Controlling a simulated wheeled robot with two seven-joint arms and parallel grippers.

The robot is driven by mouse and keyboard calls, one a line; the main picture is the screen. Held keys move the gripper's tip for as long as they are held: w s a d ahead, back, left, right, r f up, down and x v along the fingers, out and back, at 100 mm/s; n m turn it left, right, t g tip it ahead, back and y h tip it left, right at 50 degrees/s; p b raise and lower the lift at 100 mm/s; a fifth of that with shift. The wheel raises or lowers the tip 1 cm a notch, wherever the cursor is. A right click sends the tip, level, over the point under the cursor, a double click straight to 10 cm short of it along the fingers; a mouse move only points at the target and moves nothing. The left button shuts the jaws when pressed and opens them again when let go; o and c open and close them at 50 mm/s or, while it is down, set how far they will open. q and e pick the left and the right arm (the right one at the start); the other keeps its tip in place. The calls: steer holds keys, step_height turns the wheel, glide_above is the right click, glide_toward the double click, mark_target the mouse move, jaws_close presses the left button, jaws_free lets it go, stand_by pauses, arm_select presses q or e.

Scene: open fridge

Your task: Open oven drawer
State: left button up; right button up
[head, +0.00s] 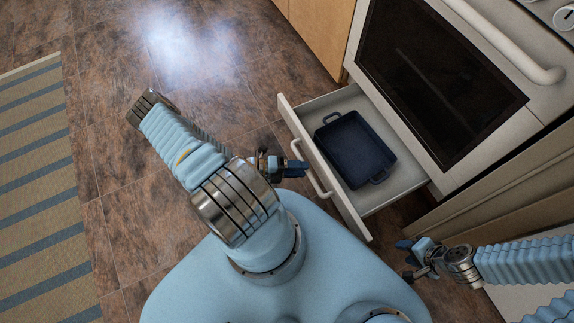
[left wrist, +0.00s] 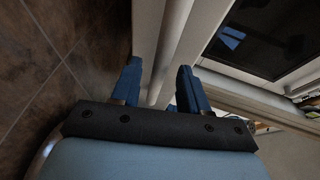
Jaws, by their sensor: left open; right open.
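The oven drawer (head: 357,219) below the oven door is pulled out, white, with a light bar handle (head: 322,188) on its front. A dark blue pan (head: 355,149) with two handles lies inside it. My left gripper (head: 302,168) is at the handle's upper part, at the drawer front. In the left wrist view my left gripper (left wrist: 158,82) has its blue fingers apart, with a pale bar (left wrist: 172,45) running between them; I cannot tell whether they touch it. My right gripper (head: 405,260) is open and empty, beside the drawer's near right corner.
The oven door (head: 440,80) above the drawer is shut, with a dark window and a long handle (head: 505,45). A wooden cabinet (head: 318,32) stands left of the oven. A striped rug (head: 42,190) lies at the far left. The brown tile floor (head: 110,60) between is clear.

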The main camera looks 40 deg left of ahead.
arm_select(q)
steer(key=v, duration=1.3)
steer(key=shift+s+a+r, duration=0.1)
steer(key=shift+r, duration=0.05)
